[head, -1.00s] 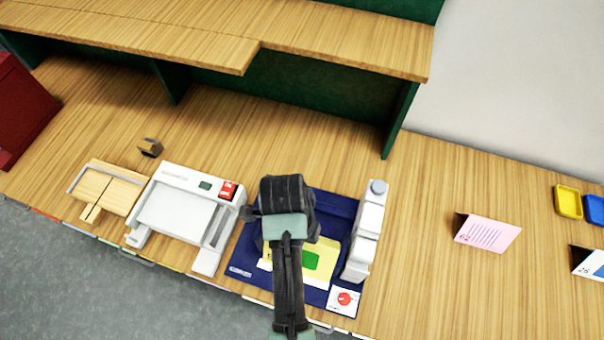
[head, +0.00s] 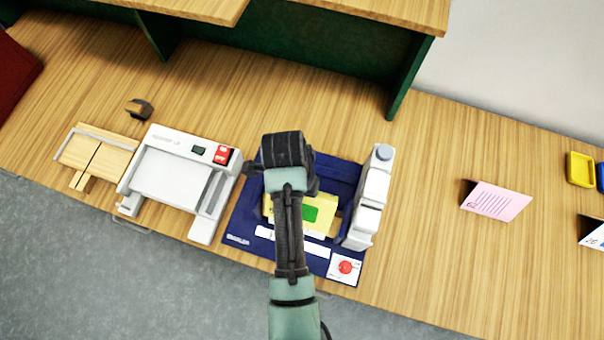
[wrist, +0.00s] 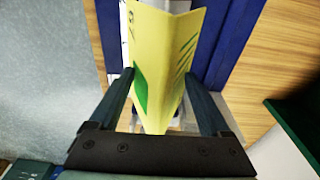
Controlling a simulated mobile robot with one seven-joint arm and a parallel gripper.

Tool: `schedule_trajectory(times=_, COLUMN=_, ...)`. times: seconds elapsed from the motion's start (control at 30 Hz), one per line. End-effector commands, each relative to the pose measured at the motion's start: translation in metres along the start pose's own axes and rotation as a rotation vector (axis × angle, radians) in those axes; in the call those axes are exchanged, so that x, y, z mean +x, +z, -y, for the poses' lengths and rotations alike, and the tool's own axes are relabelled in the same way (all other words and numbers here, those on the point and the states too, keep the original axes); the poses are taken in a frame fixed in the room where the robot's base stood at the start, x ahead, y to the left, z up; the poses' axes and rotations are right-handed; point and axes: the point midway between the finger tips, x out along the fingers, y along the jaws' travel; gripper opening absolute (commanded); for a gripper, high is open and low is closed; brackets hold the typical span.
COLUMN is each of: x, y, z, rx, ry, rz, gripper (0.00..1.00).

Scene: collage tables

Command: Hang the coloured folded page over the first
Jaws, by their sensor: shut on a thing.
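My gripper (wrist: 158,100) is shut on a yellow folded page (wrist: 160,60) with a green shape and green lines. In the wrist view the page hangs between the fingers with its fold running down the middle. Contact between the yellow page and the device cannot be told.
A white arm-like part (head: 372,195) stands at the blue device's right side. A white machine (head: 172,180) and a wooden board (head: 95,160) are to the left. A pink folded card (head: 495,201) and a yellow tray (head: 580,169) are to the right. A green-sided shelf (head: 320,50) rises behind.

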Motion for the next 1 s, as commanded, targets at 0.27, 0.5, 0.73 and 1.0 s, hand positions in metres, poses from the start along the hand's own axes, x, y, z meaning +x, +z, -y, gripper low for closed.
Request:
schedule_trajectory(times=0.27, x=0.031, y=0.004, z=0.000, rx=0.000, ry=0.001, rz=0.000, gripper=0.30)
schedule_trajectory(times=0.5, x=0.055, y=0.007, z=0.000, rx=-0.001, ry=0.001, rz=0.000, gripper=0.30)
schedule_trajectory(times=0.73, x=0.075, y=0.009, z=0.000, rx=-0.001, ry=0.000, rz=0.000, gripper=0.30)
schedule_trajectory(times=1.0, x=0.087, y=0.011, z=0.000, rx=-0.001, ry=0.001, rz=0.000, gripper=0.30)
